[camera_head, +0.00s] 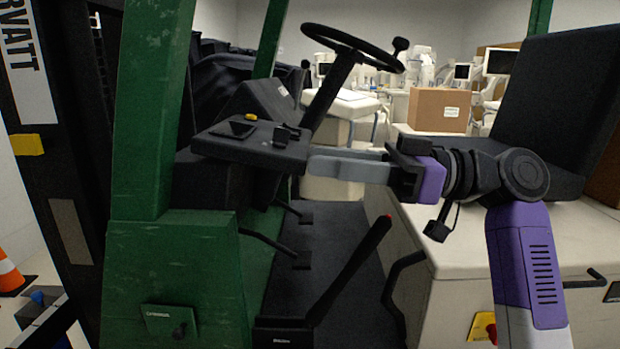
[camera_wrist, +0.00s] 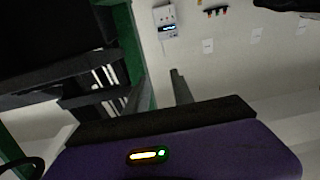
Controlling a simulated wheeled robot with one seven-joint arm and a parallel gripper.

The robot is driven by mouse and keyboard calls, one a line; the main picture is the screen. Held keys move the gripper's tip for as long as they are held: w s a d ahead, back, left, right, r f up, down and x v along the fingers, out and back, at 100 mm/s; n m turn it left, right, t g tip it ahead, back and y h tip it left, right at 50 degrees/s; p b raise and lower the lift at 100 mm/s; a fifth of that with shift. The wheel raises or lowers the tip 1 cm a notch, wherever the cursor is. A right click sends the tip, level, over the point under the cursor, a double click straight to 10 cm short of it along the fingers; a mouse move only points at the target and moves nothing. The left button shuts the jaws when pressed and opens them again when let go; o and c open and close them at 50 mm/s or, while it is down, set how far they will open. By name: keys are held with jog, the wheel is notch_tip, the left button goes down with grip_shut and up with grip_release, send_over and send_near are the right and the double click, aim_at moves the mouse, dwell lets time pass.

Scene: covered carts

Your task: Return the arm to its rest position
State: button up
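My gripper (camera_head: 322,163) is level in the head view, its long grey fingers pointing left. Its tips are close to the black dashboard panel (camera_head: 250,146) of the green vehicle; I cannot tell whether they touch it. The fingers overlap in this view, so any gap between them is unclear, and I see no object held. My purple and black arm comes up from the lower right and bends at the wrist.
A steering wheel (camera_head: 352,47) is above my gripper. The green post (camera_head: 146,110) stands left. A black seat back (camera_head: 555,100) rises behind my arm, above a cream seat base (camera_head: 455,300). A black lever (camera_head: 348,272) with a red tip stands below. A cardboard box (camera_head: 440,110) is behind.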

jog(key=w+d+f+m+t+h, duration=0.25)
jog(key=w+d+m+t, duration=0.35)
jog(key=w+m+t, duration=0.6)
jog(key=s+d+f+m+t+h+p, duration=0.2)
jog(key=s+d+f+m+t+h, duration=0.3)
jog(key=f, duration=0.3)
jog(key=s+d+f+m+t+h+p, duration=0.25)
jog(key=s+d+f+m+h, duration=0.2)
jog(key=f+h, duration=0.35)
jog(key=s+d+f+h+p, duration=0.1)
jog(key=s+d+f+h, duration=0.1)
jog(key=s+f, duration=0.35)
jog(key=s+d+f+h+p, duration=0.1)
jog(key=s+f+h, duration=0.1)
jog(key=s, duration=0.6)
jog(key=s+a+f+n+g+p, duration=0.1)
jog(key=s+n+g+p, duration=0.2)
jog(key=s, duration=2.5)
jog(key=shift+s+f+n+g+p, duration=0.3)
jog(key=shift+s+n+g+p, duration=0.1)
jog(key=shift+g+p, duration=0.7)
